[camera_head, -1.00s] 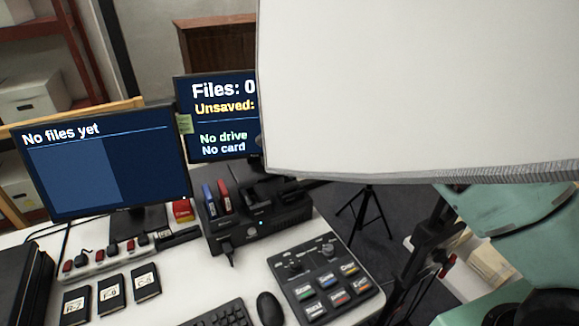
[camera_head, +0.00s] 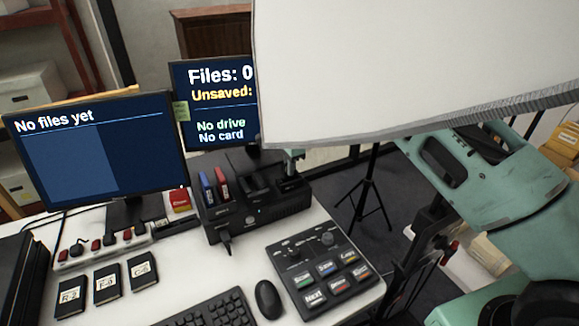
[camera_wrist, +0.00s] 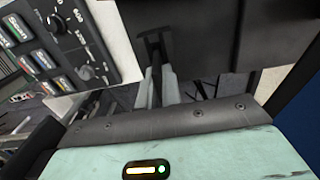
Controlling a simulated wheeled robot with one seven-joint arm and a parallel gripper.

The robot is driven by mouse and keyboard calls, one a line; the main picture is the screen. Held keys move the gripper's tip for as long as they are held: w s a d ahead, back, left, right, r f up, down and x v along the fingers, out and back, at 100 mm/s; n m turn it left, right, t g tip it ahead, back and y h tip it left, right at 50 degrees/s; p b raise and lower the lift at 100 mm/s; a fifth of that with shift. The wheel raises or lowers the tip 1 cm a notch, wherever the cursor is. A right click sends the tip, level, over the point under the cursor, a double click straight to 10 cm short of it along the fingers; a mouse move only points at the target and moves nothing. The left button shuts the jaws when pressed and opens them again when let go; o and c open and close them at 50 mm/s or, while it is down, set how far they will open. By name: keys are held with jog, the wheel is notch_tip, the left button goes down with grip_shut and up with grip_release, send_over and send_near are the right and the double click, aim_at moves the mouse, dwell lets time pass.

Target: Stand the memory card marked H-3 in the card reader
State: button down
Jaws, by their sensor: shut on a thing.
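The black card reader dock (camera_head: 260,224) stands on the white desk below the right screen. A blue card (camera_head: 207,190) and a red card (camera_head: 222,187) stand in its left slots. My gripper (camera_head: 292,170) shows just below the white panel, at the dock's right end. In the wrist view my gripper (camera_wrist: 155,92) points down, with its two grey fingers shut on a thin dark piece, apparently the memory card. Its marking cannot be read, and I cannot tell whether it touches the dock.
A button panel (camera_head: 325,272), mouse (camera_head: 268,299) and keyboard (camera_head: 212,312) lie in front of the dock. Black labelled cases (camera_head: 107,283) lie at left, near a power strip (camera_head: 105,247). A large white panel (camera_head: 420,65) hides the upper right. The right screen (camera_head: 215,105) reads "No card".

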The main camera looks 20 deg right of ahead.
jog(key=shift+f+b, duration=0.6)
jog(key=shift+f, duration=0.35)
jog(key=c, duration=1.5)
grip_release()
jog(key=shift+r, duration=0.1)
notch_tip(320, 180, up, 7)
jog(key=shift+r+b, duration=0.2)
jog(key=shift+b, duration=0.85)
